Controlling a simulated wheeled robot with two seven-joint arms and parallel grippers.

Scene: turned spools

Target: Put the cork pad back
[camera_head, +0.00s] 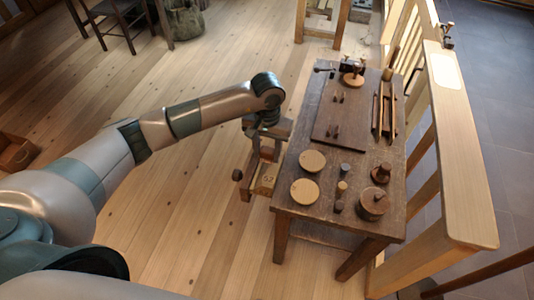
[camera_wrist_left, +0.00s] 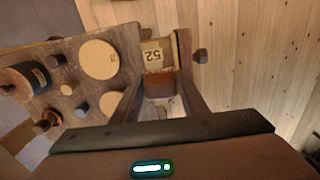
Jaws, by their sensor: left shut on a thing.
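Two flat tan discs, cork-like in colour, lie on the dark wooden table: a rear one (camera_head: 312,160) and a front one (camera_head: 305,190). They also show in the left wrist view, a large disc (camera_wrist_left: 98,59) and a smaller-looking one (camera_wrist_left: 111,103). I cannot tell which piece is the cork pad. My left gripper (camera_head: 267,151) is just off the table's left edge, its fingers pointing down. In the left wrist view it (camera_wrist_left: 161,86) is shut on a brown block (camera_wrist_left: 160,85), partly hidden between the fingers. My right gripper is out of view.
Beside the table's left edge, below my gripper, is a wooden piece (camera_head: 265,180) marked 52, with a dark knob (camera_head: 238,175). Turned spools (camera_head: 373,203) and small dark pegs (camera_head: 345,169) stand on the table. A wooden railing (camera_head: 456,130) runs along the right.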

